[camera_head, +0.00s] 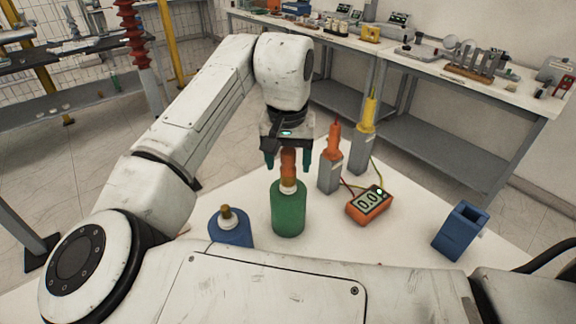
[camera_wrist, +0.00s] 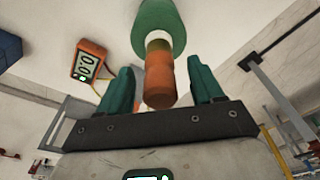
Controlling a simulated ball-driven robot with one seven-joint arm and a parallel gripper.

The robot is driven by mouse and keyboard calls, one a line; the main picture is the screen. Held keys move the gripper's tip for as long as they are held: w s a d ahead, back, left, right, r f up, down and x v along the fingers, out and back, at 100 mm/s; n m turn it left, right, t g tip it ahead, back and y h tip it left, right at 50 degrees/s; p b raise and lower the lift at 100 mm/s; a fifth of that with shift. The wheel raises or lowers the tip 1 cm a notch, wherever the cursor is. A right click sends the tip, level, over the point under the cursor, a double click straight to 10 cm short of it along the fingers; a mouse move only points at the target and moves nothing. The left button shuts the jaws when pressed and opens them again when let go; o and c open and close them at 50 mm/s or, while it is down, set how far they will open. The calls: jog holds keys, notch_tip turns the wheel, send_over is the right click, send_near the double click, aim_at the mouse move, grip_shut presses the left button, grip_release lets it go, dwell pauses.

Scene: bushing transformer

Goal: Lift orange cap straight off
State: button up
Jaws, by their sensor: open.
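The orange cap (camera_head: 288,163) stands upright on top of the green bottle (camera_head: 288,212) on the white table. My gripper (camera_head: 287,160) is above the bottle, with its teal fingers on either side of the cap. In the wrist view the cap (camera_wrist: 159,78) lies between the two open fingers of my gripper (camera_wrist: 162,85), with a gap on both sides. The green bottle (camera_wrist: 158,22) shows beyond the cap in that view. The fingers do not appear to touch the cap.
A blue bottle (camera_head: 231,229) stands left of the green one. To the right are a grey post with orange top (camera_head: 330,172), one with yellow top (camera_head: 363,148), an orange meter (camera_head: 369,205) with wires and a blue holder (camera_head: 458,232). Table between meter and holder is clear.

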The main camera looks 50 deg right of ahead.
jog(key=shift+f, duration=0.85)
jog(key=shift+c, duration=0.2)
jog(key=c, duration=1.1)
jog(key=shift+r, duration=0.1)
jog(key=shift+d+r, duration=0.1)
jog(key=shift+r, duration=0.45)
jog(key=s+a+r+b, duration=0.2)
jog(key=s+a+r, duration=0.1)
jog(key=s+r, duration=1)
jog(key=r+p, duration=0.4)
jog(key=p, duration=0.1)
jog(key=r+p, duration=0.2)
jog(key=shift+s+d, duration=0.1)
jog(key=shift+s, duration=0.2)
